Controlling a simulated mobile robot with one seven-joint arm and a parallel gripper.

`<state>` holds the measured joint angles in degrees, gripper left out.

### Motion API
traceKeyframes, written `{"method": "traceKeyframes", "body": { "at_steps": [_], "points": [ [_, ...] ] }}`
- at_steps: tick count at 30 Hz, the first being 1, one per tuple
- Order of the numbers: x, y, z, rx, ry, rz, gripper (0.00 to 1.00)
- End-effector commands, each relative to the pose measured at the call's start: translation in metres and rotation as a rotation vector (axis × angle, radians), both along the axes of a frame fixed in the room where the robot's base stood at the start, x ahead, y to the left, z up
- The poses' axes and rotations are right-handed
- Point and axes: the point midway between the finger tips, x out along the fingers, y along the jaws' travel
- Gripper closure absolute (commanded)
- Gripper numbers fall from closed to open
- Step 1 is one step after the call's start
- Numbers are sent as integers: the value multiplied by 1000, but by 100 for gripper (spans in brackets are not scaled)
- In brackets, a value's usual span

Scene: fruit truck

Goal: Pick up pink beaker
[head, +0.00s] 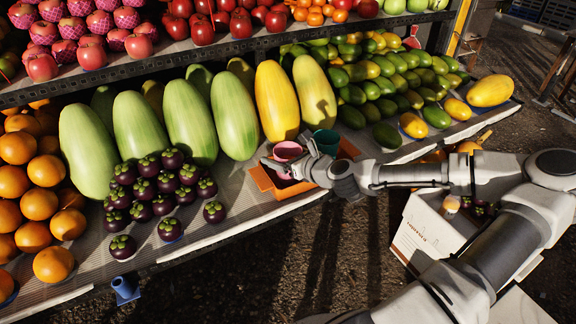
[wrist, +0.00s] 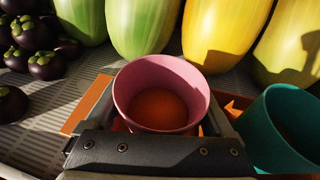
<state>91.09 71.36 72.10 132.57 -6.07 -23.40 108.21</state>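The pink beaker (wrist: 122,96) stands upright in the middle of the wrist view, with an orange colour inside its bottom. In the head view the pink beaker (head: 287,150) is at the back left of the orange tray (head: 262,181). My gripper (head: 292,162) is low at the beaker, its fingers spread to either side. In the wrist view my gripper (wrist: 160,128) shows orange slivers between the fingers and the beaker's lower wall, so it looks open around it. The beaker's lower front is hidden by my gripper.
A teal beaker (wrist: 278,125) stands close to the right of my gripper; it also shows in the head view (head: 326,139). Large green and yellow melons (head: 277,100) line up behind the tray. Mangosteens (head: 160,190) lie to the left. A white box (head: 428,228) stands below the shelf.

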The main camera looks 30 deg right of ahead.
Motion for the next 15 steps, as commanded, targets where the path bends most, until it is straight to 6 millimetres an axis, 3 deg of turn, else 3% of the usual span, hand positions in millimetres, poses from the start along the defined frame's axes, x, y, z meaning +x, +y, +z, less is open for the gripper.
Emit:
{"method": "traceKeyframes", "body": {
  "at_steps": [1,9,15],
  "points": [
    [0,0,0,0,0,0,32],
    [0,0,0,0,0,1,80],
    [0,0,0,0,0,1,80]
  ]
}}
